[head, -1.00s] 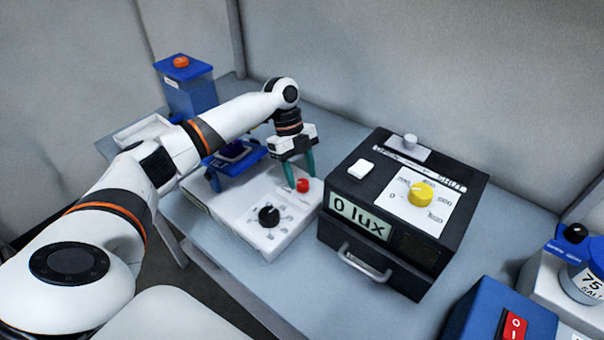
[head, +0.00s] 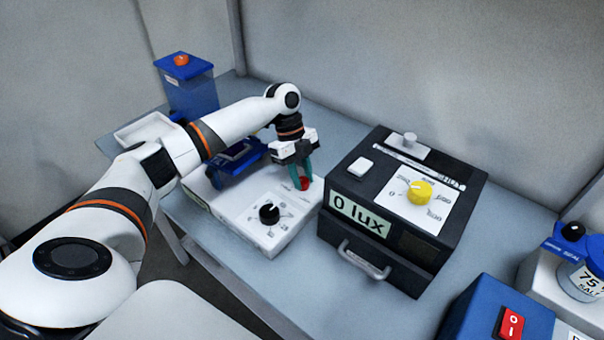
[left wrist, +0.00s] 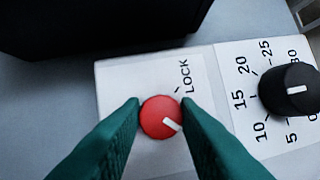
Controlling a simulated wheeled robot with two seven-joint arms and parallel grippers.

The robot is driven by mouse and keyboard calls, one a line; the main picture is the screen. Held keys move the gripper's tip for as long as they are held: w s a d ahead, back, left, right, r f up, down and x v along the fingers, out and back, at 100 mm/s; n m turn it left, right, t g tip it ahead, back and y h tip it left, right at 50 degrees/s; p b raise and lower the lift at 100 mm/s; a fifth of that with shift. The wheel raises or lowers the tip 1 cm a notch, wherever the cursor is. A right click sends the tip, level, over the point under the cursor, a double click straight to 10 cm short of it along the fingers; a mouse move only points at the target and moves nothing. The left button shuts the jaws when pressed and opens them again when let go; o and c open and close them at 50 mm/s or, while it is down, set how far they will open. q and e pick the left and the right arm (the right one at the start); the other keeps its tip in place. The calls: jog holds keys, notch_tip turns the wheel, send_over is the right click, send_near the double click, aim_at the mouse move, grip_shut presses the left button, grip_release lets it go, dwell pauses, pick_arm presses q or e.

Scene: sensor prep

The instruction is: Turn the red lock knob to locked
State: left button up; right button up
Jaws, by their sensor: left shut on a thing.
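The red lock knob (left wrist: 160,117) sits on the white device (head: 262,238); it also shows in the head view (head: 304,184). My left gripper (left wrist: 160,112) has its green fingers on either side of the knob and is shut on it; in the head view the gripper (head: 303,182) points down at the device's far right corner. The knob's white pointer line aims to the lower right in the left wrist view, away from the LOCK mark (left wrist: 186,76) at the upper right. My right gripper is not in view.
A black dial (head: 269,214) sits beside the knob on the same device. A black box (head: 340,246) reading 0 lux with a yellow knob (head: 420,193) stands close to the right. A blue machine (head: 240,157) stands at the device's far left.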

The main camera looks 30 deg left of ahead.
pick_arm(q)
jog(key=shift+r+n+p, duration=0.2)
jog(key=shift+n+p, duration=0.2)
jog(key=shift+p, duration=0.15)
jog(key=n+t+p, duration=0.1)
jog(key=n+p, duration=0.3)
jog(key=p, duration=0.1)
jog(key=n+t+y+p, duration=0.1)
jog(key=n+t+p, duration=0.1)
jog(key=n+p, duration=0.3)
jog(key=n+t+p, duration=0.2)
jog(key=n+p, duration=0.2)
jog(key=p, duration=0.1)
jog(key=shift+s+r+n+y, duration=0.1)
jog(key=shift+s+n+y, duration=0.2)
jog(key=shift+n, duration=0.1)
jog(key=shift+d+f+n+t+y+p, duration=0.15)
jog(key=shift+n+t+y+p, duration=0.35)
jog(key=shift+n+p, duration=1.15)
jog(key=o, duration=1)
jog(key=shift+f, duration=0.1)
jog(key=shift+s+a+r, duration=0.2)
jog(key=shift+s+r, duration=0.05)
jog(key=shift+r, duration=0.25)
jog(key=b+v, duration=0.3)
jog(key=v, duration=0.8)
jog(key=shift+w+d, duration=0.1)
jog(key=shift+d, duration=0.1)
